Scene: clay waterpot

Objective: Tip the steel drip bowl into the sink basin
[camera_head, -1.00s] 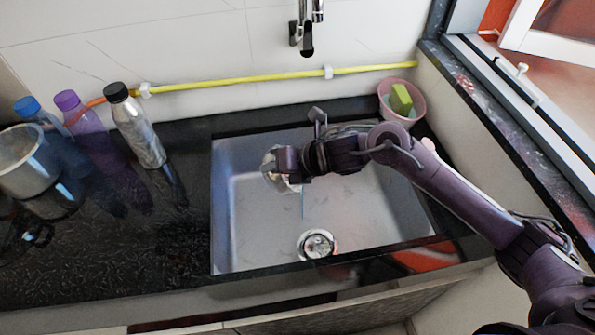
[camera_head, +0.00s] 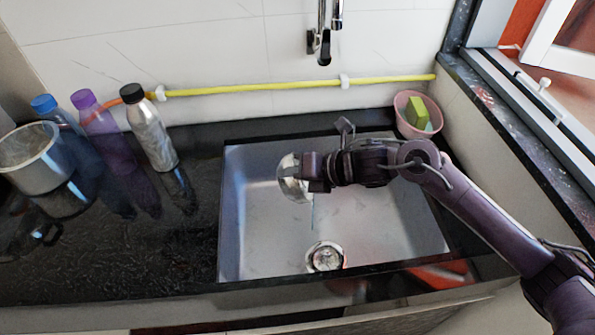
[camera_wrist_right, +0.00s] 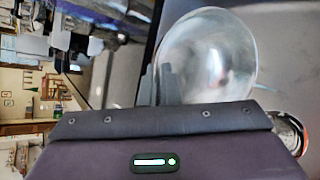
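The steel drip bowl (camera_head: 289,180) is tilted steeply on its side above the sink basin (camera_head: 257,235). My right gripper (camera_head: 306,171) is shut on the bowl's edge, at its right side in the head view. A thin bluish stream (camera_head: 313,212) hangs below the bowl and gripper, over the basin. In the right wrist view, the shiny bowl (camera_wrist_right: 212,58) stands beyond the gripper body, with a dark finger (camera_wrist_right: 164,85) against its left side. The gripper body hides the bowl's lower part there. My left gripper is not in view.
The drain (camera_head: 325,257) lies below the bowl, near the basin's front. A faucet (camera_head: 321,38) is on the back wall. A pink tub (camera_head: 417,116) holds a green sponge. Bottles (camera_head: 150,130) and a steel pot (camera_head: 38,160) stand left on the dark counter.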

